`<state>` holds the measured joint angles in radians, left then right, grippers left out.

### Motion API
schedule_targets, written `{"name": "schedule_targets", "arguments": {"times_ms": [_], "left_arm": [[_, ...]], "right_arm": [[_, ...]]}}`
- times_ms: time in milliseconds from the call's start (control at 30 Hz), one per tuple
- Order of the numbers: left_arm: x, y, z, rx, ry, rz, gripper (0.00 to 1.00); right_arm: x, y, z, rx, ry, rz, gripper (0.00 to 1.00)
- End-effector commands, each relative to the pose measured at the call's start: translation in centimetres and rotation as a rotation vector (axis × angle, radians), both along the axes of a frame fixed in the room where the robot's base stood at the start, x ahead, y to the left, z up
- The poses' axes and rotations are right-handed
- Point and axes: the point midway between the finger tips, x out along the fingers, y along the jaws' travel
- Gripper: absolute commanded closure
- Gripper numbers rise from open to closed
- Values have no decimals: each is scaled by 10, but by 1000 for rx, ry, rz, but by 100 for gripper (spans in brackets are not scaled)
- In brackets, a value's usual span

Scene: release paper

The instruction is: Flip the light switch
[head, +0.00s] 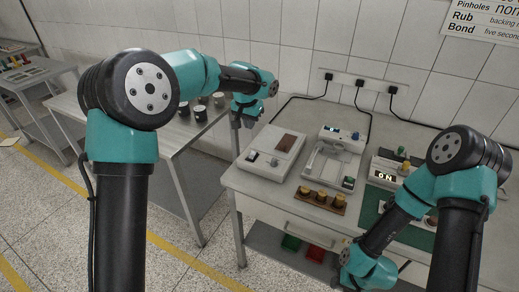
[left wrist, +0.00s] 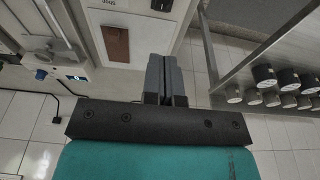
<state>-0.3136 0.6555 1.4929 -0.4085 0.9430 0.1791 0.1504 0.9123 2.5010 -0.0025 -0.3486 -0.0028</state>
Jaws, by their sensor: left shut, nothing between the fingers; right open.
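I cannot make out a plain wall light switch. A white box with a brown panel (head: 287,144) stands at the left end of the white bench, with small controls (head: 262,159) on its front part. The brown panel also shows in the left wrist view (left wrist: 116,42). My left gripper (head: 236,119) points down just left of the bench, apart from the box. Its fingers (left wrist: 166,78) are shut and empty. My right arm reaches over the bench's front edge; its fingers are out of frame.
A tray-like device (head: 333,162) stands mid-bench. Several yellow-topped pieces lie on a brown strip (head: 319,199) in front. A green mat (head: 370,205) is at right. Cables run to wall sockets (head: 358,83). A gap separates the tables.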

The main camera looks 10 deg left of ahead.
Motion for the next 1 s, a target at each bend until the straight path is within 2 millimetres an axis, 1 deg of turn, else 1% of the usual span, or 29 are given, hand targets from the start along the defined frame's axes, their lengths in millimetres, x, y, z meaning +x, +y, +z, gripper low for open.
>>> {"name": "schedule_targets", "arguments": {"times_ms": [267, 467, 567, 667, 1000], "left_arm": [[0, 0, -1, -1, 1, 1, 100], [1, 0, -11, 0, 4, 1, 100], [3, -1, -22, -1, 4, 2, 100], [6, -2, -36, -1, 5, 2, 100], [16, -5, -94, -1, 4, 1, 100]], "right_arm": [[0, 0, 0, 0, 0, 1, 57], [0, 0, 0, 0, 0, 0, 57], [0, 0, 0, 0, 0, 0, 57], [0, 0, 0, 0, 0, 0, 57], [0, 0, 0, 0, 0, 0, 57]]}}
